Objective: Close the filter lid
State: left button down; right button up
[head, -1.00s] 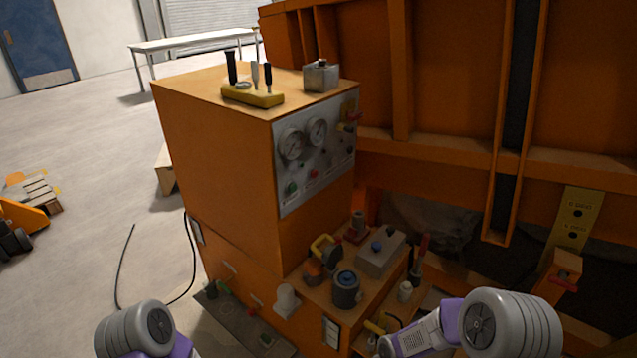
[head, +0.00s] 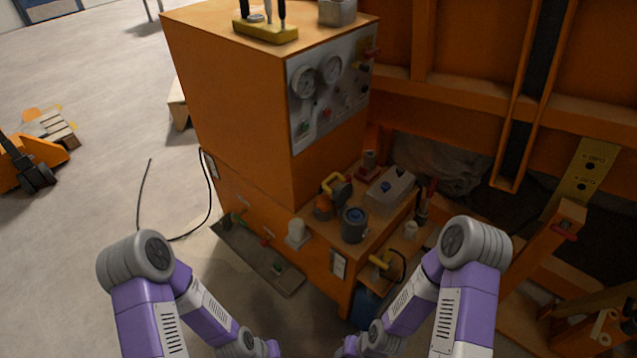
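A dark grey canister (head: 354,226) with a blue centre on top stands on the orange ledge (head: 388,227) at the foot of the control cabinet. It looks like the filter, but I cannot tell its lid's state at this size. Left of it is a rounded orange part (head: 323,207), and behind that a dark fitting with a yellow handle (head: 334,184). Both my arms reach in from the bottom, in front of the ledge. They run out of the picture at the bottom edge, so neither gripper shows.
The orange cabinet (head: 235,110) with its gauge panel (head: 333,85) rises behind the ledge. A grey box (head: 390,190) stands right of the canister. A grey plate (head: 256,258) with small parts lies at the lower left. An orange pallet jack (head: 30,160) stands at far left; floor between is mostly clear.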

aim_at(335, 191)
jog(key=u, duration=1.5)
jog(key=i, duration=2.05)
jog(key=z, duration=3.4)
jog(key=k, duration=0.5)
jog(key=z, duration=1.3)
jog(key=i, duration=0.65)
jog(key=u, duration=0.45)
